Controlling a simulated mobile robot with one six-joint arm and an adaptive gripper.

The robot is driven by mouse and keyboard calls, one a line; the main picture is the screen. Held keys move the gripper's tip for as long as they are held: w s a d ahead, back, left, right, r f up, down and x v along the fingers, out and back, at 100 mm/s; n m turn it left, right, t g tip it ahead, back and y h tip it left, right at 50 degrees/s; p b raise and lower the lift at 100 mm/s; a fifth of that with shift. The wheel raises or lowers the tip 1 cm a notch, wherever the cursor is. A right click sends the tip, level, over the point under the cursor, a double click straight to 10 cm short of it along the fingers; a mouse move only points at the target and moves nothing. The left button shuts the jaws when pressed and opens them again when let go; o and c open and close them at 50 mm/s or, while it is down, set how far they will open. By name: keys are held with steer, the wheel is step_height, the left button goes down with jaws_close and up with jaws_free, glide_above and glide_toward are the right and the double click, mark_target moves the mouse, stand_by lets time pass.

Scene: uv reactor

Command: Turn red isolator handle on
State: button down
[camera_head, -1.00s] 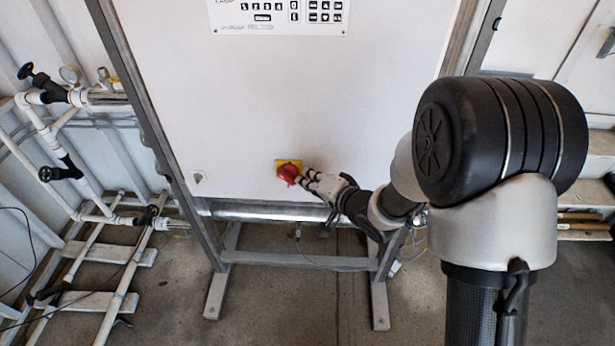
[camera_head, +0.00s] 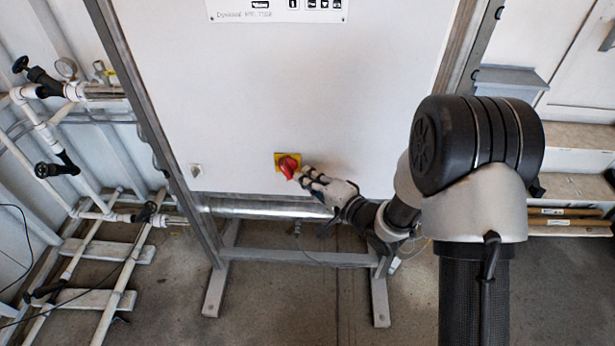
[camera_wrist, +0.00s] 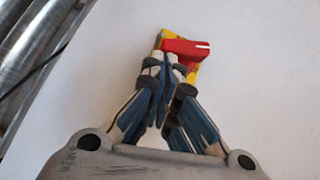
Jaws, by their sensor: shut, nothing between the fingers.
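The red isolator handle (camera_head: 288,167) sits on a yellow plate (camera_head: 279,158) low on the white cabinet front. It is tilted on its plate in the head view. My gripper (camera_head: 301,177) is at the lower right of the handle, its fingertips right beside it. In the wrist view my gripper (camera_wrist: 166,60) is shut with its fingers together, nothing between them. The red handle (camera_wrist: 186,47) shows just beyond the fingertips, with a white mark at its right end. The fingers hide part of the handle and plate. I cannot tell whether the fingertips touch the handle.
The white cabinet (camera_head: 350,90) stands in a grey metal frame. A silver horizontal pipe (camera_head: 262,208) runs below it. White pipework with black valves (camera_head: 60,165) stands at the left. Steps (camera_head: 575,190) are at the right.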

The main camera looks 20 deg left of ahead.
steer(key=shift+a+f, duration=0.15)
steer(key=shift+f, duration=0.5)
stand_by(0.6)
